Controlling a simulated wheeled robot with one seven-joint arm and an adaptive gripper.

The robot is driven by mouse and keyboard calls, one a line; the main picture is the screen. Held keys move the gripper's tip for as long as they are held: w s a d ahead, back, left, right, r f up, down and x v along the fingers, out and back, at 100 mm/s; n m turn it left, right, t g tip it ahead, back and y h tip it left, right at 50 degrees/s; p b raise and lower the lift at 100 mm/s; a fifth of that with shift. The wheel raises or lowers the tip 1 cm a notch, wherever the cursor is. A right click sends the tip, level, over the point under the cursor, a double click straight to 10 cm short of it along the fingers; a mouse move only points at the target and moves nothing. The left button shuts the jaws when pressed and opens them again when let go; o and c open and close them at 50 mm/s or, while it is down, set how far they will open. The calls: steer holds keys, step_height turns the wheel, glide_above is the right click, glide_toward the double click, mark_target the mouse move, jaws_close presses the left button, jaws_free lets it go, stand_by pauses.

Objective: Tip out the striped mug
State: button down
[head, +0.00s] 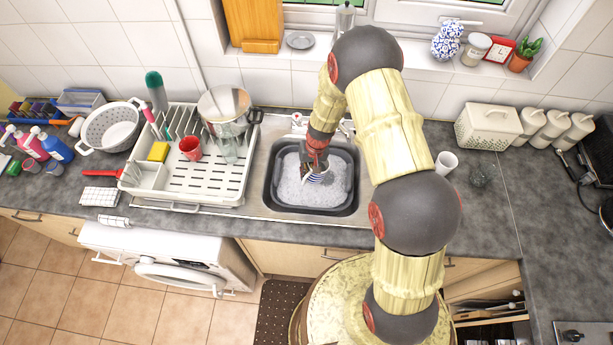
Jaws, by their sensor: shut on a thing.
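The striped mug (318,177) shows dark and white bands over the soapy sink (289,199). My gripper (315,163) points down from above and is shut on the mug. The mug is at the right-middle part of the basin, at or just above the suds; I cannot tell which. My gripper covers its upper part, so its opening and its contents are hidden. How far it is tilted is too small to tell.
A white dish rack (202,188) with a red mug (191,147) and a pot (224,104) stands left of the sink. A white cup (446,163) and a glass (480,176) stand on the counter to the right.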

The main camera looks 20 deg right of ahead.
steer(key=shift+t+y+b, duration=0.4)
steer(key=shift+y+b, duration=0.5)
steer(key=shift+b, duration=3.35)
steer(key=t+y+b, duration=0.1)
steer(key=y+b, duration=0.1)
steer(key=b, duration=0.4)
steer(key=shift+d+r, duration=0.1)
steer(key=shift+r, duration=0.1)
